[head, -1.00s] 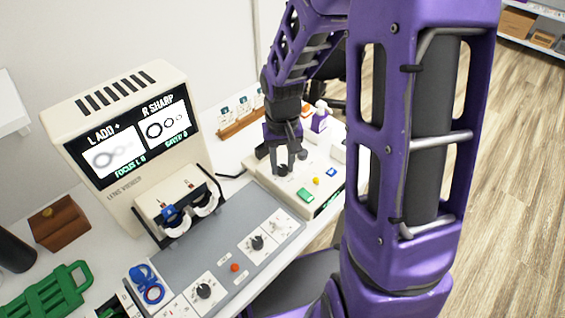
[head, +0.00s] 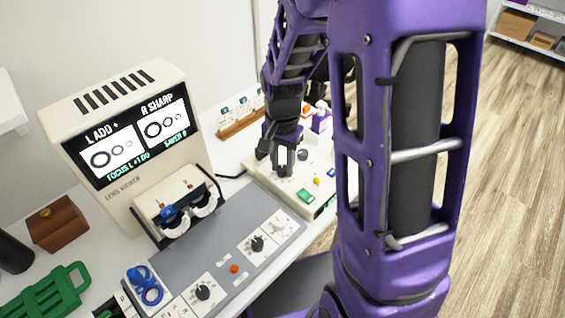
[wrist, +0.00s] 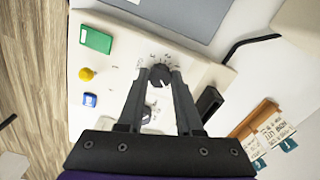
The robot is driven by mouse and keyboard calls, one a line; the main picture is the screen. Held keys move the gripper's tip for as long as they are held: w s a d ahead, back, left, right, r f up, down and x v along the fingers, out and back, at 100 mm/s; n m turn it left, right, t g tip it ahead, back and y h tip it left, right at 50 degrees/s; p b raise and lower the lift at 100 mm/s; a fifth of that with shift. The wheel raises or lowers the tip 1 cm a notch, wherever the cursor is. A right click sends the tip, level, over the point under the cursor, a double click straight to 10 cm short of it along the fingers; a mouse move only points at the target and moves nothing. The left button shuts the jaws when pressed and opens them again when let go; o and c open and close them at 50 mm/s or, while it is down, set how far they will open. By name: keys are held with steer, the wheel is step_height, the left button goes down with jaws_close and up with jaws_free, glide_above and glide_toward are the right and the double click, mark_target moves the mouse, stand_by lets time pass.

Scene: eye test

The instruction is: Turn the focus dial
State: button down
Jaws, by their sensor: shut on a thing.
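My gripper (head: 283,172) points down over the cream control box right of the viewer. In the wrist view its fingertips (wrist: 160,76) are shut on a dark round dial (wrist: 160,73) with printed marks around it. In the head view the fingers mostly hide this dial. The cream lens viewer (head: 110,185) has a screen (head: 132,138) with two panels, "L ADD +" and "R SHARP".
The control box (wrist: 115,65) also bears a green button (wrist: 96,39), a yellow knob (wrist: 86,74), a blue button (wrist: 90,99) and another dark knob (head: 303,154). A grey panel (head: 225,235) with knobs lies in front of the viewer. A wooden rack (head: 240,124) stands behind.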

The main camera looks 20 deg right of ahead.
mark_target(282, 168)
steer(key=shift+m, duration=0.4)
steer(key=c, duration=0.6)
jaws_free()
steer(key=shift+r, duration=0.1)
step_height(282, 168, up, 17)
steer(key=p, duration=0.3)
steer(key=shift+r, duration=0.15)
